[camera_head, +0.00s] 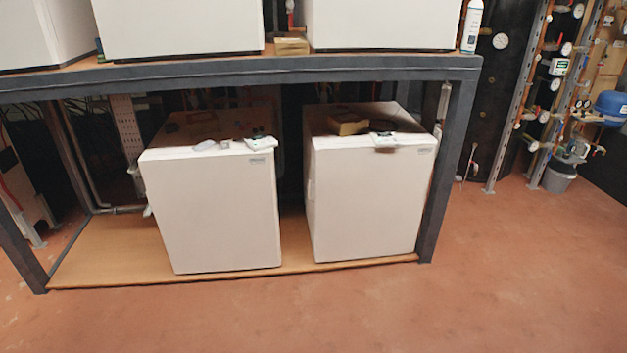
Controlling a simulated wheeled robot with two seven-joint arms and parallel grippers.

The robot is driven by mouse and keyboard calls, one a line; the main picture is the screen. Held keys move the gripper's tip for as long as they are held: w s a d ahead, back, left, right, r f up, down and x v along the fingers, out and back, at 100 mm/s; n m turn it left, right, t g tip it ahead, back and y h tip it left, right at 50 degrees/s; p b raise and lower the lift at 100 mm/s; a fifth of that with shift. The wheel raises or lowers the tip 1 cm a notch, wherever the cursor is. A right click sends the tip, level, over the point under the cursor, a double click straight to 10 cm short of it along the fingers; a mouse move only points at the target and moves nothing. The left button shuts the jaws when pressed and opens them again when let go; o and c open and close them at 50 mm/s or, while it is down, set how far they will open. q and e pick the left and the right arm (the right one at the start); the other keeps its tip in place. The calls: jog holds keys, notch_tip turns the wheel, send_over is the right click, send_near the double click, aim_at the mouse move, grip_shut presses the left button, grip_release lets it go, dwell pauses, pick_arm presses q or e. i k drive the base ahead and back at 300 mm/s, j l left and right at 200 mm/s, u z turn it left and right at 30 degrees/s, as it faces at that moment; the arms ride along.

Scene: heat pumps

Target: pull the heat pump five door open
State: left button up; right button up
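Two white box-shaped heat pumps stand on the wooden lower shelf of a dark metal rack. The left one (216,215) and the right one (368,205) both show plain white fronts that look shut. Each has a small label near the top right of its front. I cannot tell which of them is number five. Small devices lie on top of both. Neither of my grippers is in view.
The rack's dark beam (240,73) runs above the pumps, and its right leg (447,170) stands close beside the right pump. More white units (180,25) stand on the upper shelf. The reddish floor (330,315) in front is clear. A grey bucket (559,176) stands at the right.

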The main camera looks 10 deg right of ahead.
aim_at(370, 202)
jog(key=i+l, duration=0.45)
jog(key=i, duration=0.2)
jog(key=i+l, duration=0.5)
jog(key=i, duration=0.15)
jog(key=i+l, duration=0.45)
jog(key=i, duration=0.2)
jog(key=i+l, duration=0.5)
jog(key=i, duration=0.2)
jog(key=j+u, duration=0.05)
